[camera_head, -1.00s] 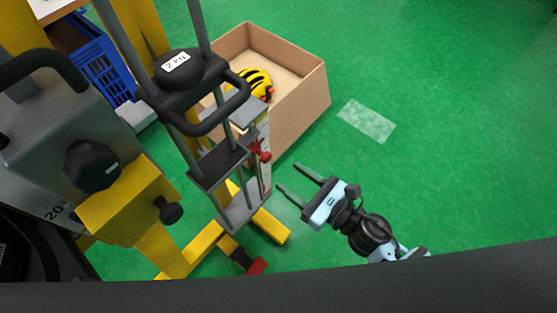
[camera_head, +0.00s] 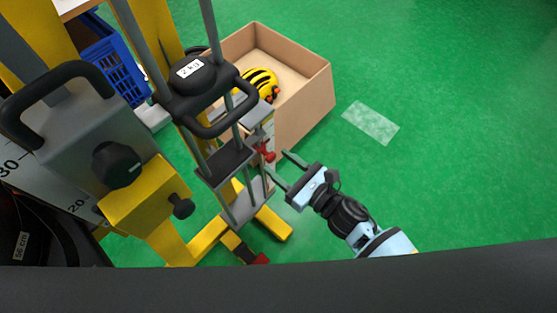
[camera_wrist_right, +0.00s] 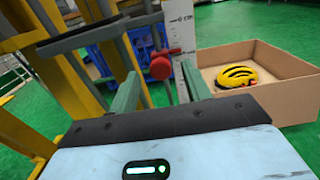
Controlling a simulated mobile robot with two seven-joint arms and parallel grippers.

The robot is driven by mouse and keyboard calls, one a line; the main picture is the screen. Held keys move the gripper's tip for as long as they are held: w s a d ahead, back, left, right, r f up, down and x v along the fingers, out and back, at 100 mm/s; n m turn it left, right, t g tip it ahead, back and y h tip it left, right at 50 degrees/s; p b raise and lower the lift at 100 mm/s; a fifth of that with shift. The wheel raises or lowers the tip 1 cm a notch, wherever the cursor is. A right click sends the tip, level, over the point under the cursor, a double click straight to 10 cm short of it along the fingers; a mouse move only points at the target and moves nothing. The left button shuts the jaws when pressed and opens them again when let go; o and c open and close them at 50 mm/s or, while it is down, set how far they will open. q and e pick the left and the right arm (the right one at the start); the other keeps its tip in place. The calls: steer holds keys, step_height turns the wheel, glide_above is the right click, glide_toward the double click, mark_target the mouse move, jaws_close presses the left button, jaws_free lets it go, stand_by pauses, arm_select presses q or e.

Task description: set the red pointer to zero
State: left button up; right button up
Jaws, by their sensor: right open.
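The red pointer (camera_head: 265,153) sits on the upright scale of the drop tower, at the right side of the tower's frame. The reading at the pointer is too small to make out. My left gripper is not in view.
A black 2 kg weight with a handle (camera_head: 193,75) sits above the pointer between the rods. A cardboard box (camera_head: 309,100) holding a yellow helmet (camera_head: 262,84) stands behind. A yellow base (camera_head: 272,224) stands below. Green floor to the right is free.

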steer(key=shift+w+a, duration=0.45)
steer(key=shift+w, duration=0.05)
jaws_close()
